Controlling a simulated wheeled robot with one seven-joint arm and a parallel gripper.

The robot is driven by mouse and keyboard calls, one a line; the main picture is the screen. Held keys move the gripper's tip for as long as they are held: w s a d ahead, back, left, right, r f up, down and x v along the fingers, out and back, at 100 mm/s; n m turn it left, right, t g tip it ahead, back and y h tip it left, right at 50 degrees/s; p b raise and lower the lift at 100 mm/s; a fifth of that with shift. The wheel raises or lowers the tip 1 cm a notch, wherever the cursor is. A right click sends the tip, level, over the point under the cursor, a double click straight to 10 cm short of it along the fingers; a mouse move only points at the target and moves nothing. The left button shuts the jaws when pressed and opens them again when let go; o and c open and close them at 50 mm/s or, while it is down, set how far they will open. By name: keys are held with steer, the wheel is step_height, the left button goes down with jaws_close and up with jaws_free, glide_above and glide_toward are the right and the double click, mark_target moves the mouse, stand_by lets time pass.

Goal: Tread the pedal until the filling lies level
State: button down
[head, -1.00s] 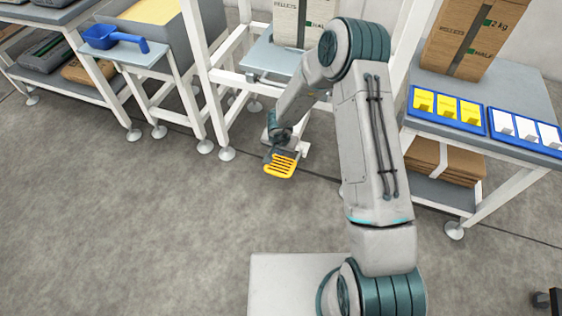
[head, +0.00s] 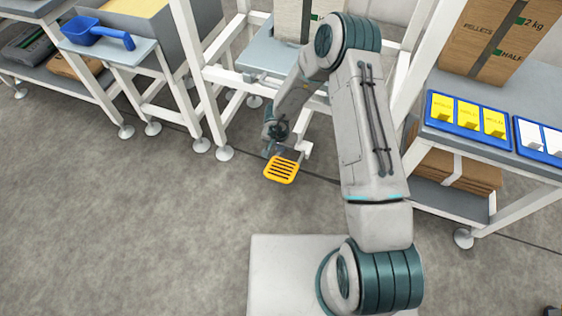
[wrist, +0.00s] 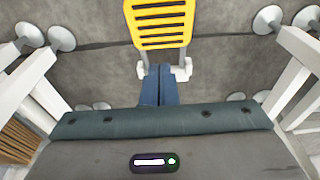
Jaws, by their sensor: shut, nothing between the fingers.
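The yellow slotted pedal (head: 281,170) sits low over the floor, in front of the white frame of the middle stand. It also shows at the top of the wrist view (wrist: 160,24). My gripper (head: 270,151) is just behind the pedal's left rear edge in the head view, apart from its slotted face as far as I can see. In the wrist view its blue fingers (wrist: 159,72) are together and empty, pointing towards the pedal's bracket. A pale box (head: 292,20) stands on the stand's plate, partly hidden by my arm. Its filling is out of view.
A blue scoop (head: 92,32) lies on a side shelf at left, beside a bin of yellow grain (head: 135,6). At right, a table holds a brown pellets box (head: 500,40) and a blue tray of yellow cards (head: 467,117). Open floor lies in front.

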steer(key=b, duration=0.7)
glide_toward(279, 177)
steer(key=w+f, duration=0.2)
steer(key=f, duration=0.1)
steer(key=w+d+f, duration=0.1)
steer(key=w+f, duration=0.2)
steer(key=shift+w+d+f, duration=0.15)
steer(key=shift+w+d, duration=0.05)
steer(key=shift+s+f+b, duration=0.2)
steer(key=shift+f+b, duration=0.3)
steer(key=shift+s+a+f+p, duration=0.1)
steer(key=shift+s+f+p, duration=0.05)
steer(key=shift+f+p, duration=0.2)
steer(key=f, duration=0.1)
steer(key=s+f, duration=0.1)
steer(key=f, duration=0.1)
steer(key=s+f+p, duration=0.1)
steer(key=f, duration=0.1)
steer(key=shift+s+a, duration=0.15)
steer(key=shift+a, duration=0.25)
steer(key=shift+f, duration=0.1)
